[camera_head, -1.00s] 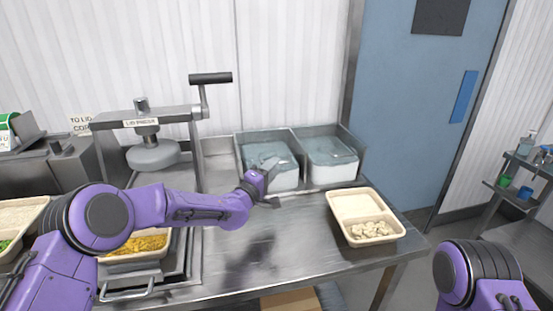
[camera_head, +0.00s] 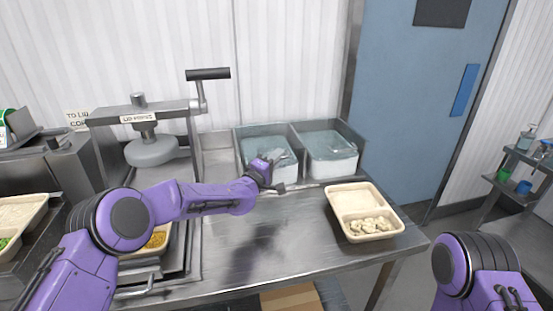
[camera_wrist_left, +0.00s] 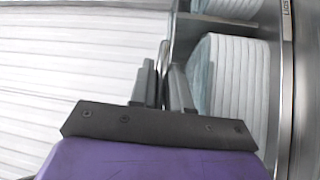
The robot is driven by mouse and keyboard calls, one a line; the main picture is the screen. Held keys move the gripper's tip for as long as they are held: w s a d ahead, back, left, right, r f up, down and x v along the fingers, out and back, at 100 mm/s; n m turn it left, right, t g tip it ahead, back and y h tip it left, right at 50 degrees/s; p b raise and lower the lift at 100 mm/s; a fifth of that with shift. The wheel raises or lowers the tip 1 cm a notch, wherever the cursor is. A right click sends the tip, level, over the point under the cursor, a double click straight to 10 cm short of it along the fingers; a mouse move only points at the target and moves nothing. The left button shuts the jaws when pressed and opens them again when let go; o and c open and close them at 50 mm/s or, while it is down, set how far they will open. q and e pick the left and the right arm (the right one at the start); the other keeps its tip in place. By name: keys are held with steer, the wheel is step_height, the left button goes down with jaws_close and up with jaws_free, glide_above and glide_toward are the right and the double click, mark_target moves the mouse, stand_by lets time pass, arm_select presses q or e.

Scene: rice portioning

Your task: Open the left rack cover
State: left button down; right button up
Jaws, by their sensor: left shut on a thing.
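The metal rack (camera_head: 309,183) at the back of the table has two compartments. The left rack cover (camera_head: 258,145) is a clear, bluish sheet over the left compartment, and it looks lowered. A similar right cover (camera_head: 325,143) lies over the white contents of the right compartment. My left gripper (camera_head: 281,160) is at the front of the left compartment and hides part of it. In the left wrist view its fingers (camera_wrist_left: 161,72) are close together around a thin edge, which looks like the left cover's. Only my right arm shows at lower right; its gripper is out of view.
The table's front middle (camera_head: 250,250) is clear. A blue door (camera_head: 420,110) is behind.

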arm_select(q)
steer(key=w+a+r+p, duration=0.1)
steer(key=w+r+p, duration=0.1)
steer(key=r+p, duration=0.3)
steer(key=w+r+n+p, duration=0.1)
steer(key=w+r+p, duration=0.2)
steer(key=r, duration=0.8)
steer(key=shift+a+r+g+p, duration=0.3)
steer(key=shift+a+r+p, duration=0.1)
steer(key=shift+p, duration=1)
steer(key=c, duration=1.2)
jaws_free()
steer(key=shift+f, duration=0.1)
